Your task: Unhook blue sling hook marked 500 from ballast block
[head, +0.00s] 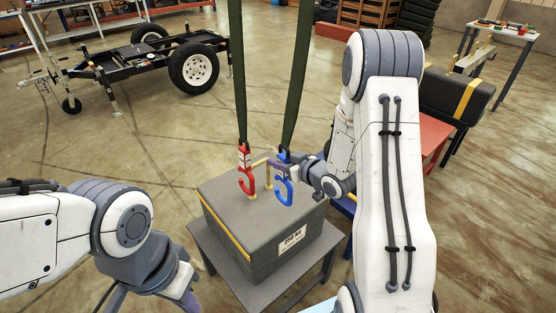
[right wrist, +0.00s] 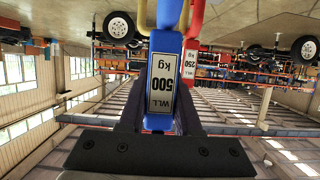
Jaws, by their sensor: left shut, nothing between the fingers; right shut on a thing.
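The blue sling hook (head: 284,188) hangs on a dark green strap above the right part of the ballast block's top. In the right wrist view its label reads 500 kg (right wrist: 162,84), upside down. My right gripper (head: 283,158) is shut on the upper body of this hook. The grey ballast block (head: 232,213) has a brass lifting bar (head: 262,160) on top. The blue hook's open end is close to the bar; I cannot tell whether it still passes around it. My left gripper (head: 150,297) is low at the left, away from the block, shut and empty, its tips partly cut off.
The red hook (head: 246,170), marked 250 in the right wrist view (right wrist: 190,62), hangs on a second strap left of the blue one, at the bar. The block stands on a grey table (head: 222,268). A red table (head: 432,135) lies behind my right arm. A wheeled trailer stands far left.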

